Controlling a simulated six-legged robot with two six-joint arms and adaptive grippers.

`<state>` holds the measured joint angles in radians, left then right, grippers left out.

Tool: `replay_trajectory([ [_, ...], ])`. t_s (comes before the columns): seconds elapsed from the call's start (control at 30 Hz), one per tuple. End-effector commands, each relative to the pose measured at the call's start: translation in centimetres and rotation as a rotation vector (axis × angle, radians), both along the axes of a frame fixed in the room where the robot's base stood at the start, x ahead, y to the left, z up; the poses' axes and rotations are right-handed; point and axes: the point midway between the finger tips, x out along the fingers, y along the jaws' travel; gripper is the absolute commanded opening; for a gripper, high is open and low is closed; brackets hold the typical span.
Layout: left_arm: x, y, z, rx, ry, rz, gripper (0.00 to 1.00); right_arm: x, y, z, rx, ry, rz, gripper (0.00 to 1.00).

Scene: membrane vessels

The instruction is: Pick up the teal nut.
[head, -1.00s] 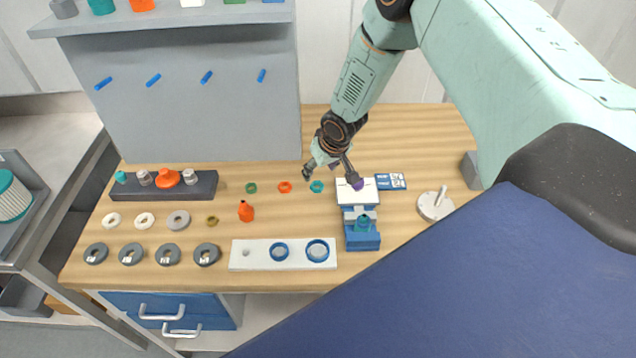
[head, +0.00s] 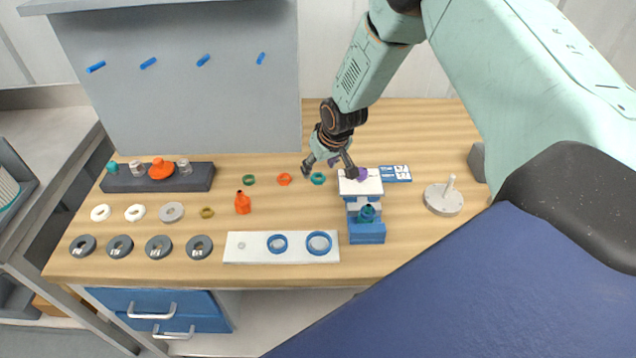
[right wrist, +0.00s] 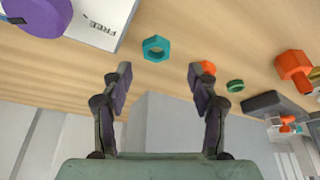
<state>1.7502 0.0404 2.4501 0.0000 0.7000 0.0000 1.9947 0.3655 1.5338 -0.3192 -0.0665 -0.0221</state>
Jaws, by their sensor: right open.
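The teal nut (head: 318,178) lies flat on the wooden bench, between the orange nut and the white-topped block. In the right wrist view the teal nut (right wrist: 156,48) is a hexagonal ring with an open hole, ahead of and between the fingertips. My right gripper (head: 328,172) is open and empty, close to the nut on its far side. In the right wrist view its two fingers (right wrist: 160,75) stand wide apart, and the nut is not between the pads. My left gripper is not in any view.
An orange nut (head: 284,179) and a green nut (head: 249,180) lie left of the teal one. Close on the right stands a white-topped block (head: 361,184) with a purple piece (head: 356,173). A white plate with blue rings (head: 254,248) lies in front. Bare wood surrounds the nut.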

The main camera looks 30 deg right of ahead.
Motion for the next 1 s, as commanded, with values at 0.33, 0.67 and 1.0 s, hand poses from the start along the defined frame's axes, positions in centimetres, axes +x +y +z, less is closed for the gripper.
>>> replay_trajectory([
  [0.33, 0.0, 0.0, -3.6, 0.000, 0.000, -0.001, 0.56, 1.0, -0.5, -3.2, -0.001, 0.000, 0.000, 0.60],
  [0.67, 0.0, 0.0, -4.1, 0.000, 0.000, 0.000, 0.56, 1.4, -0.5, -3.7, 0.000, -0.001, 0.001, 0.60],
  [1.0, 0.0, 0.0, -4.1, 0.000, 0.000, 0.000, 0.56, 1.4, -0.5, -3.7, 0.000, -0.001, 0.001, 0.41],
])
